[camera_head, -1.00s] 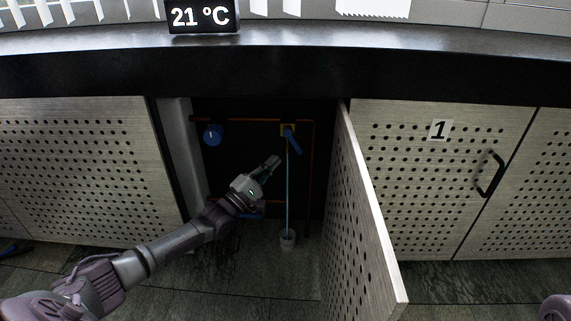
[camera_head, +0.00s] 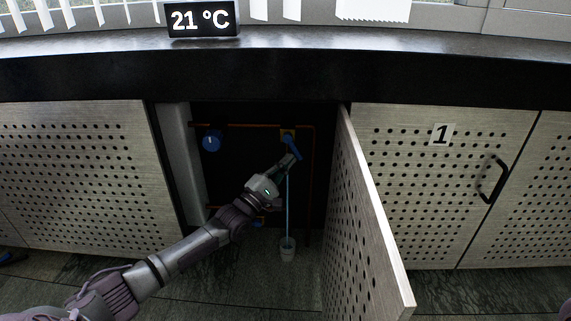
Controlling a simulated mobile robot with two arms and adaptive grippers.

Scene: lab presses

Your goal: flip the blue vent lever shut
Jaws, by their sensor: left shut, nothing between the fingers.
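The blue vent lever (camera_head: 294,148) slants down to the right from its yellow fitting (camera_head: 287,133) at the back of the open cabinet. A thin light-blue stream (camera_head: 288,205) runs straight down from below the fitting to a small bucket (camera_head: 287,250) on the floor. My left gripper (camera_head: 290,159) is shut and empty. Its fingertips are at the lower part of the lever, and I cannot tell if they touch it.
A blue round knob (camera_head: 212,141) sits at the cabinet's left. Orange pipes (camera_head: 250,126) run along the back. The open perforated door (camera_head: 368,215) stands right of my left arm. A black worktop (camera_head: 290,75) spans above, with a temperature display (camera_head: 201,19).

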